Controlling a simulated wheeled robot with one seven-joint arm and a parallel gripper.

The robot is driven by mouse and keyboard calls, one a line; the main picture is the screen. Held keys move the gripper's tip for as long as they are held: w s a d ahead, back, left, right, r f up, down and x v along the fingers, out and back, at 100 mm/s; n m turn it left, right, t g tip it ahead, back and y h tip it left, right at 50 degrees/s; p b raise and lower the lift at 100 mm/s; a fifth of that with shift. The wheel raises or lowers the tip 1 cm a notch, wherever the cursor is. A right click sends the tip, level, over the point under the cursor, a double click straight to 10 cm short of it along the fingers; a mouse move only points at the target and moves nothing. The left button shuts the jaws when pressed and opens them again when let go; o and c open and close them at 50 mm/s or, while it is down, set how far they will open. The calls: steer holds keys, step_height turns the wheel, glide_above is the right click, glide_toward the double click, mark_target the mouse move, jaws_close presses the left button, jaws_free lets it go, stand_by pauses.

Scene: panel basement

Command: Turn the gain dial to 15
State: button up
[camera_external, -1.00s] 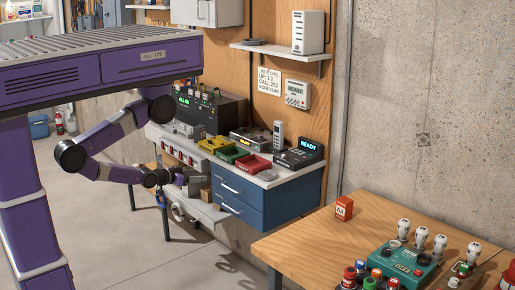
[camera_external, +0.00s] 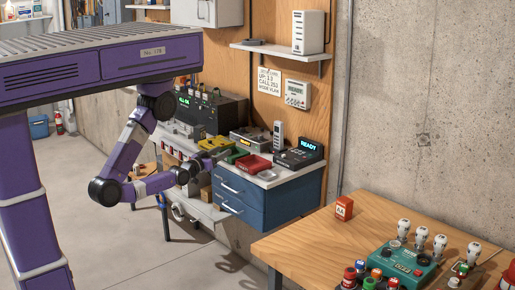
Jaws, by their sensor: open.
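My gripper (camera_external: 226,154) is at the end of the purple arm, raised in front of the bench by the yellow and green bins. It is small here; it is open, and I see nothing held in it. I cannot make out a dial marked gain or its setting. Devices on the bench are a grey box with a small yellow display (camera_external: 248,137), a dark console reading READY (camera_external: 299,154) and a black unit with green lit text (camera_external: 212,112). My arm hides part of the bench front and its row of red-marked fittings.
Yellow (camera_external: 212,143), green (camera_external: 236,155) and red (camera_external: 254,163) bins line the bench edge above blue drawers (camera_external: 266,193). A wooden table (camera_external: 320,240) at lower right holds a teal box (camera_external: 402,262) and several bulbs. The floor between is clear.

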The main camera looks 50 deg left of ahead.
steer(key=w+d+r+m+t+h+p, duration=0.1)
steer(key=w+d+r+m+t+h, duration=0.25)
steer(key=w+r+m, duration=0.45)
steer(key=w+d+r+m+t+h, duration=0.25)
steer(key=w+r+t+h, duration=0.2)
steer(key=w+r, duration=0.7)
steer(key=w+d+r+m+g+h+p, duration=0.1)
steer(key=w+d+r+m+g+h, duration=0.3)
steer(key=m+g+h, duration=0.85)
steer(key=w+d+r+m+g+h+p, duration=0.1)
steer(key=d+r+m+g+h, duration=0.6)
steer(key=m, duration=1)
steer(key=w+a+f+m+g+y, duration=0.3)
steer(key=w+f+g+y, duration=0.15)
steer(key=f+y, duration=0.35)
steer(key=g+y, duration=0.3)
steer(key=y, duration=1.4)
glide_above(243, 128)
steer(key=shift+n, duration=0.3)
steer(key=f, duration=1.5)
steer(key=shift+w+a, duration=0.15)
steer(key=shift+a, duration=0.15)
steer(key=shift+f+p, duration=0.2)
steer(key=shift+p, duration=0.15)
step_height(243, 128, down, 7)
steer(key=shift+f+p, duration=0.15)
steer(key=shift+p, duration=0.6)
jaws_close()
